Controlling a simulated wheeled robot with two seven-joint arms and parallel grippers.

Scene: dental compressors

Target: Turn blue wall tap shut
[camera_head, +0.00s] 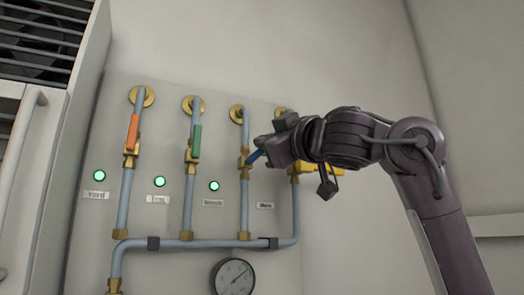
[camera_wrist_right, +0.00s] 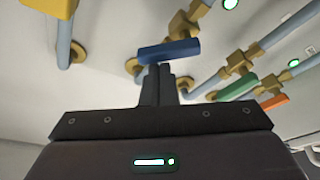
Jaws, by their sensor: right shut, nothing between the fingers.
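The blue tap handle (camera_head: 257,155) is on the third pipe from the left, at a brass valve (camera_head: 244,163). It sticks out to the right of its pipe at a slant, partly hidden by my right gripper (camera_head: 268,147). In the right wrist view the blue handle (camera_wrist_right: 168,51) lies just beyond the tips of my shut fingers (camera_wrist_right: 158,72). The fingers hold nothing and are at or very near the handle; I cannot tell if they touch. My left gripper is not in view.
An orange handle (camera_head: 132,132) and a green handle (camera_head: 196,141) lie along their pipes to the left. A yellow handle (camera_head: 297,168) is partly behind my right gripper. Green lights and labels sit between the pipes. A gauge (camera_head: 233,276) is below. A cabinet stands left.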

